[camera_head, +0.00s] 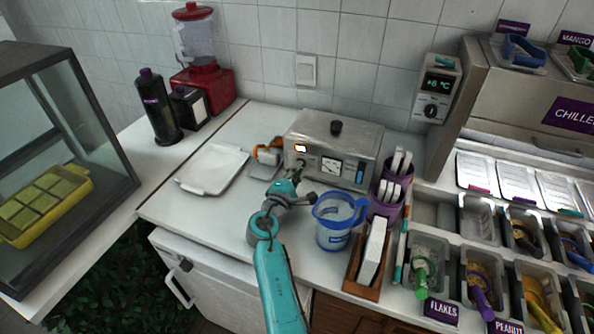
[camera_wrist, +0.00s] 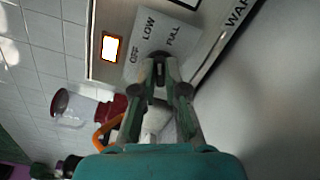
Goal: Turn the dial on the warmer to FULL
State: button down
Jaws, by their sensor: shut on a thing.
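The warmer (camera_head: 357,140) is a metal box with a black lid knob on the back counter. Its front has a lit indicator, a gauge and a dial. In the head view, my gripper (camera_head: 297,174) reaches the warmer's front left, and the dial is mostly hidden.
A blue-handled jug (camera_head: 333,236) stands just right of my arm. An orange object (camera_head: 268,154) lies left of the warmer. A white tray (camera_head: 212,168) lies further left. A purple holder (camera_head: 384,208) and a wooden card stand (camera_head: 360,288) are at the right. The counter's front left is clear.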

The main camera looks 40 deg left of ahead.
jog(key=shift+f+m, duration=0.1)
jog(key=shift+m, duration=2.1)
jog(key=c, duration=1.2)
grip_release()
jog(key=shift+d, duration=0.1)
